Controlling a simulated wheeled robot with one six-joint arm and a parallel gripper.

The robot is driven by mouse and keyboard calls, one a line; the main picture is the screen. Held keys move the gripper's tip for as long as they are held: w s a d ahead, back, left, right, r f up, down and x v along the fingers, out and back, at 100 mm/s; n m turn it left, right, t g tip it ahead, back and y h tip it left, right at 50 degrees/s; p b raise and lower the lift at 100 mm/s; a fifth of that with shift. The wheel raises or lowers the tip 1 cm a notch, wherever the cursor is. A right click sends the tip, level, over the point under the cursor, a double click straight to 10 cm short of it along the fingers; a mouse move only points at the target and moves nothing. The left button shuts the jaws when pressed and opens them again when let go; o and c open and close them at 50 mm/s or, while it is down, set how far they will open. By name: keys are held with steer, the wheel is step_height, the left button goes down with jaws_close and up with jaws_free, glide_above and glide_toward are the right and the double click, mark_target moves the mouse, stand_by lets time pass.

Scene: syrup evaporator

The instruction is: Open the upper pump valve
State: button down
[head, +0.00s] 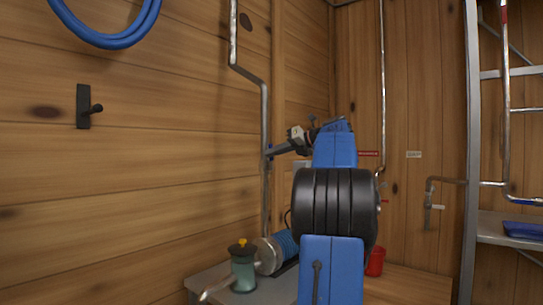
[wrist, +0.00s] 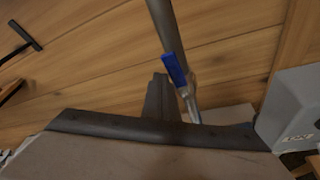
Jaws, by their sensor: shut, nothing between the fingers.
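The upper pump valve has a blue lever handle (wrist: 174,70) on the grey vertical pipe (wrist: 165,22). In the wrist view the handle looks roughly in line with the pipe; its true turn is hard to tell. In the head view only a small blue bit of the handle (head: 269,151) shows on the pipe (head: 265,115). My gripper (wrist: 158,86) is shut and empty, its dark fingers just left of the handle in the wrist view. I cannot tell whether they touch it. In the head view my gripper (head: 275,152) reaches the pipe from the right.
A pump with blue ribbed motor (head: 285,244) and a teal canister (head: 243,270) stand on the bench below. A grey box (wrist: 290,108) is close at right in the wrist view. A black hook (head: 86,107) and blue hose (head: 110,38) are on the left wall.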

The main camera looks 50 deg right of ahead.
steer(key=shift+d+r, duration=0.15)
steer(key=shift+d, duration=0.2)
stand_by(0.4)
steer(key=shift+a, duration=0.1)
steer(key=s, duration=0.9)
steer(key=shift+s, duration=0.2)
stand_by(0.3)
